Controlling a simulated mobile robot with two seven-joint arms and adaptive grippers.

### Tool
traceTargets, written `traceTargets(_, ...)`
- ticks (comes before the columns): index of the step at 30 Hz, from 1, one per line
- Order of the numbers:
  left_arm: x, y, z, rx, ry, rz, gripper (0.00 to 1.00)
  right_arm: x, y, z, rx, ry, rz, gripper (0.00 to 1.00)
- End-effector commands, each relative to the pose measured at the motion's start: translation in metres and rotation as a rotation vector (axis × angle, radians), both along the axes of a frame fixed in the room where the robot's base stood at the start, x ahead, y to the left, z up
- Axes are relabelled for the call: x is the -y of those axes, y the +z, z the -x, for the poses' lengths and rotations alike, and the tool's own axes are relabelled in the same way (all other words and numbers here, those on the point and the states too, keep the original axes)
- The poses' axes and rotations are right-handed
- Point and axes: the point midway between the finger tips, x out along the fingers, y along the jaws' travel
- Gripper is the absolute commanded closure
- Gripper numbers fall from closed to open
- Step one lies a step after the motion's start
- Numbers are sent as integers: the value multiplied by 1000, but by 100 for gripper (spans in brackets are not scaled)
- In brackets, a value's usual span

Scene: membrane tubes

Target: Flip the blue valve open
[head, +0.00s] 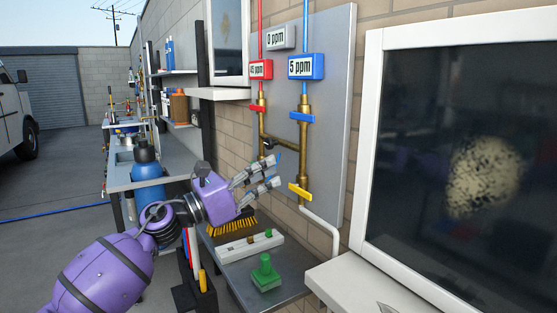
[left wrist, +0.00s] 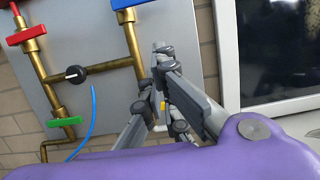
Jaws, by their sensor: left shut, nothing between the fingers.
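The blue valve handle (head: 302,117) sits on the right brass pipe, below the blue "5 ppm" display (head: 306,67). It lies crosswise to the upright pipe. In the left wrist view only its lower part (left wrist: 130,3) shows at the top edge. My left gripper (head: 272,170) is shut and empty, in front of the panel. It is below and left of the blue handle, apart from it. Its fingers also show in the left wrist view (left wrist: 155,80), in front of the right pipe's lower part. My right gripper is not in view.
A red valve handle (head: 256,108) is on the left pipe and a yellow one (head: 300,192) lower right. The left wrist view shows a black knob (left wrist: 76,73) and a green handle (left wrist: 65,122). A bench (head: 232,283) stands below; a framed dark window (head: 455,150) is right.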

Motion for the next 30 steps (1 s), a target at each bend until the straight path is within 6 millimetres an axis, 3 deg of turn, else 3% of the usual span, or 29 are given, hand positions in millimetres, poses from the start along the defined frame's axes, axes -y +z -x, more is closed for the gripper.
traceTargets(13, 73, 25, -51, 0, -2, 2, 100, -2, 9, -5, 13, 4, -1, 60)
traceTargets(18, 69, 53, -50, 4, 1, 0, 100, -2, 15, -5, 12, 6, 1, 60)
traceTargets(30, 69, 62, -50, -1, 0, 1, 100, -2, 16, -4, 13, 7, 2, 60)
